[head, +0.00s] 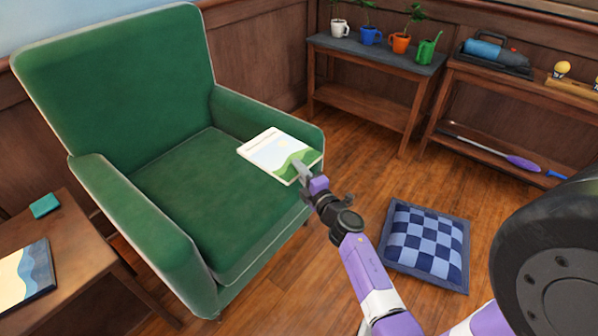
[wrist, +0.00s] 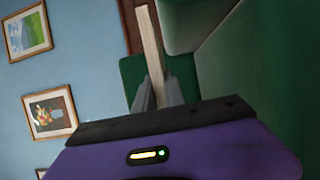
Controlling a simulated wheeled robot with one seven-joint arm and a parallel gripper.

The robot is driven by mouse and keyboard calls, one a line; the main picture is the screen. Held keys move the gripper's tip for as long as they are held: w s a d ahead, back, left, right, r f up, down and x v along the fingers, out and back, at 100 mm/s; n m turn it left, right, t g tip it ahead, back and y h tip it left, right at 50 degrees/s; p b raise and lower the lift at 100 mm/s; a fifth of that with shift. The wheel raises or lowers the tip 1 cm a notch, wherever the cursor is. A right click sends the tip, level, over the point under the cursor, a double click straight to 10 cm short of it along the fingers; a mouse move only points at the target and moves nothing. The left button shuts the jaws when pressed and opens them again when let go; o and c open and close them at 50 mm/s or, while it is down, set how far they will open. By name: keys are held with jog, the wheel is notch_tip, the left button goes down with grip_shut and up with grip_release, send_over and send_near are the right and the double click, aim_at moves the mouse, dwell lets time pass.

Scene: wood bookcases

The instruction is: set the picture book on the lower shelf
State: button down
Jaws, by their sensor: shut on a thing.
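My gripper (head: 303,173) is shut on a picture book (head: 278,152) with a pale cover and a green and blue landscape. The book is held by its near edge, in front of the green armchair's right arm in the picture. In the wrist view the book (wrist: 149,45) shows edge-on between the fingers (wrist: 157,93). A low lower shelf (head: 365,102) shows under the plant table, and another lower shelf (head: 475,145) in the unit at the right. I cannot tell which one is meant.
A green armchair (head: 120,100) stands at the left. A checked cushion (head: 425,243) lies on the floor. Potted mugs and a green watering can (head: 428,50) stand on the plant table top. A purple-handled stick (head: 522,162) lies on the right lower shelf. Another book (head: 25,278) lies on the left table.

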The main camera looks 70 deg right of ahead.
jog(key=shift+r+p, duration=0.55)
jog(key=shift+r, duration=0.5)
